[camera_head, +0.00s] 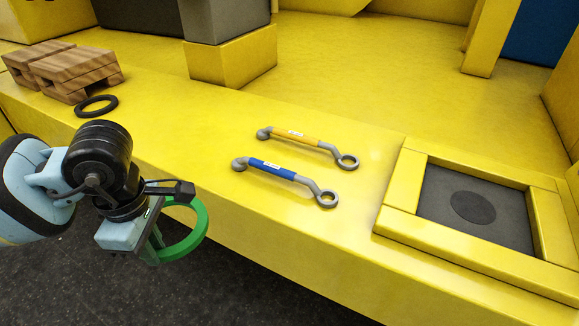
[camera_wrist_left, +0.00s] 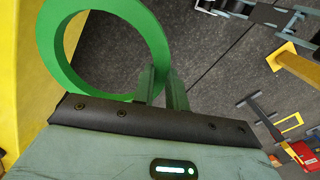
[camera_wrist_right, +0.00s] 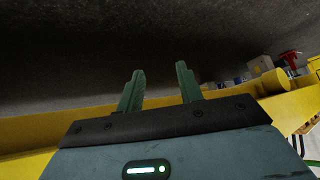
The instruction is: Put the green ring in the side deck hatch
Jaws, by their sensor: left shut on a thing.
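The green ring (camera_head: 203,219) is held by my left gripper (camera_head: 156,236) in front of the yellow deck's edge, at the lower left of the head view. In the left wrist view the ring (camera_wrist_left: 50,45) is pinched at its rim between the two fingers (camera_wrist_left: 160,82). The side deck hatch (camera_head: 405,182) is at the right of the head view, a raised yellow square frame around a dark recess with a round darker disc. The ring is well left of it. My right gripper (camera_wrist_right: 160,75) is open and empty in its wrist view; the head view does not show it.
A yellow-handled wrench (camera_head: 300,137) and a blue-handled wrench (camera_head: 275,170) lie on the yellow deck (camera_head: 200,135) between ring and hatch. A black ring (camera_head: 82,109) and wooden pallets (camera_head: 75,70) are at the left. A dark block on a yellow base (camera_head: 232,60) stands behind.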

